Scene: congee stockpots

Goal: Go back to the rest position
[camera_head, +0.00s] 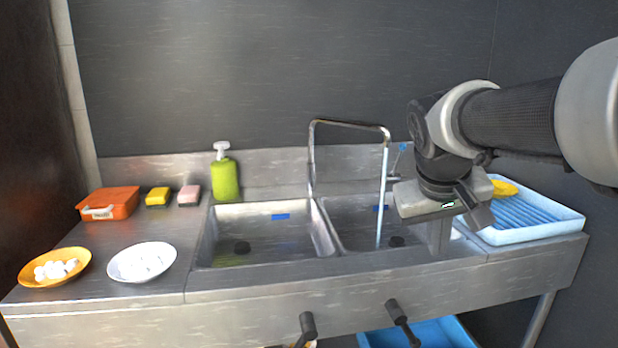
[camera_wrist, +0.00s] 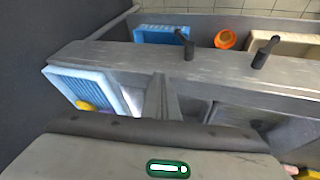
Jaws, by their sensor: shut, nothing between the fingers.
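My gripper (camera_head: 436,248) hangs from my arm over the right basin's right side, fingers pointing down near the front rim of the sink. In the wrist view its shut fingers (camera_wrist: 158,105) show in front of the counter edge. Nothing is held between them. The gripper body hides part of the right basin and the counter beside it.
A blue drying rack (camera_head: 540,222) with a yellow item (camera_head: 503,188) stands right of my gripper. A curved faucet (camera_head: 350,124) rises behind the two basins. A green soap bottle (camera_head: 225,180), sponges, an orange box (camera_head: 108,202) and two plates stand left.

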